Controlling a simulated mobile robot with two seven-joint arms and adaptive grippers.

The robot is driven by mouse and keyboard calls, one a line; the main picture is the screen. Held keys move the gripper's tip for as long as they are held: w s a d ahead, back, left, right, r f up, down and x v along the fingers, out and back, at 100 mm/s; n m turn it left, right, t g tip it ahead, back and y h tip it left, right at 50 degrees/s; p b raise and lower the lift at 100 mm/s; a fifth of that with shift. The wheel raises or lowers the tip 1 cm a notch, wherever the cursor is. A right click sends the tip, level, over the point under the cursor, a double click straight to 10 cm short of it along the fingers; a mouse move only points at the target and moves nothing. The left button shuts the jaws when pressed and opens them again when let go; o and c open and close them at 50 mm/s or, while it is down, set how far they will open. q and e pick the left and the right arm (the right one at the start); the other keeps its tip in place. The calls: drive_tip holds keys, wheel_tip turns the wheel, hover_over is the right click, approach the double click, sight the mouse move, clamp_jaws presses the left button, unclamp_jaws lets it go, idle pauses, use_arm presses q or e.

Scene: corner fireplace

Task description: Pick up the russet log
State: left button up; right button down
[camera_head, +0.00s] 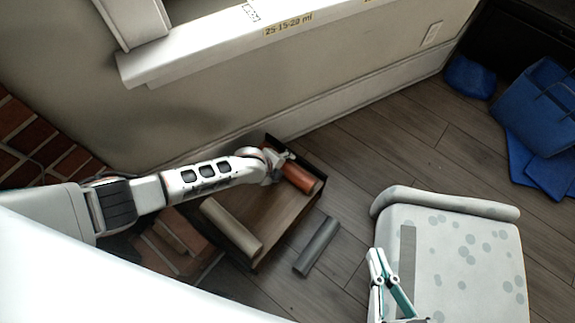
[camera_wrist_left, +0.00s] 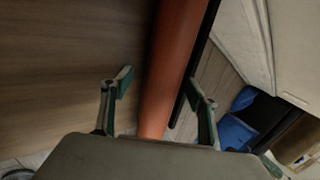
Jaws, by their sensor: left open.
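The russet log (camera_head: 300,177) is a reddish-brown cylinder at the far right end of a wooden box (camera_head: 289,217) with dark walls. My left gripper (camera_head: 278,168) reaches over the box from the left and hides part of the log. In the left wrist view the russet log (camera_wrist_left: 176,58) runs between the two spread fingers of my left gripper (camera_wrist_left: 161,84). Those fingers are open, one on each side; contact cannot be told. My right gripper (camera_head: 377,256) shows over a pale spotted seat; whether it is open is unclear.
A beige log (camera_head: 230,228) lies along the near side of the box. A grey log (camera_head: 316,246) lies on the floor to its right. Bricks (camera_head: 165,245) are at the left, the spotted seat (camera_head: 465,255) at the right, blue items (camera_head: 540,105) at upper right. A wall stands behind.

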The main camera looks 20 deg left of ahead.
use_arm(q)
drive_tip(key=shift+w+r, duration=0.15)
drive_tip(key=shift+w, duration=0.05)
drive_tip(key=c, duration=1.4)
drive_tip(key=shift+c, duration=0.9)
drive_tip(key=shift+r, duration=0.1)
